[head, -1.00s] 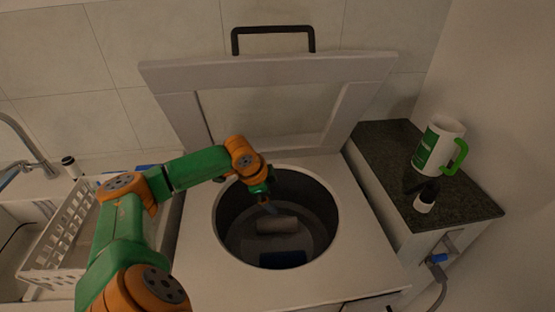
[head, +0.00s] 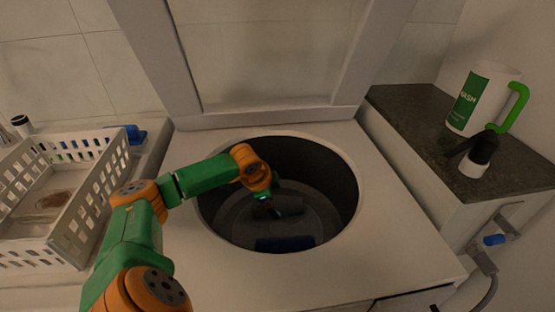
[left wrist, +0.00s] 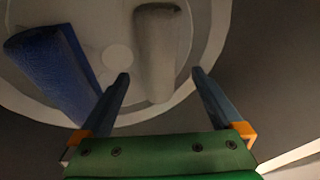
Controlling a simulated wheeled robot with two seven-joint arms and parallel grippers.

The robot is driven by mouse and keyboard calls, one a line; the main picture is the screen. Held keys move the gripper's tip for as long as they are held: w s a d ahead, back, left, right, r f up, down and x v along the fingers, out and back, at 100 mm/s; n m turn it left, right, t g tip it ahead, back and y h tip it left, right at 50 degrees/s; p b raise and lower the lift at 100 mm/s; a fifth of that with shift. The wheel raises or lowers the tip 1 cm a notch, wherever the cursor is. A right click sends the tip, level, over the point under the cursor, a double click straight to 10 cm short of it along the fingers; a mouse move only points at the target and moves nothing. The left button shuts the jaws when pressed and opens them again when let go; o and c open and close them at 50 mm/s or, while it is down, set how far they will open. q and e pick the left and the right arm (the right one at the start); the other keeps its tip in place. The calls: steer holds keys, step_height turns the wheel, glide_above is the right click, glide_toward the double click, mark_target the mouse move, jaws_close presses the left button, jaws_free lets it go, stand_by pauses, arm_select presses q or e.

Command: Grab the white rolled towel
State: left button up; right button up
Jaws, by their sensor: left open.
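The white rolled towel (left wrist: 157,50) looks greyish in the dim light and lies at the bottom of the round tub (head: 207,212). In the left wrist view it runs lengthwise, its near end between my fingertips in the picture; I cannot tell how far below them it is. My left gripper (left wrist: 160,76) is open, reaching down inside the tub, one finger on each side of the towel's near end. In the head view, the left gripper (head: 272,207) covers part of the towel. My right gripper is not in view.
A dark blue roll (left wrist: 55,70) lies beside the towel and also shows in the head view (head: 285,243). The tub's raised lid (head: 270,115) stands behind.

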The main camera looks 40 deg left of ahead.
mark_target(276, 203)
arm_select(q)
steer(key=x, duration=0.4)
steer(key=shift+f+b, duration=0.3)
steer(key=shift+f, duration=0.05)
steer(key=c, duration=1.5)
steer(key=shift+r, duration=0.2)
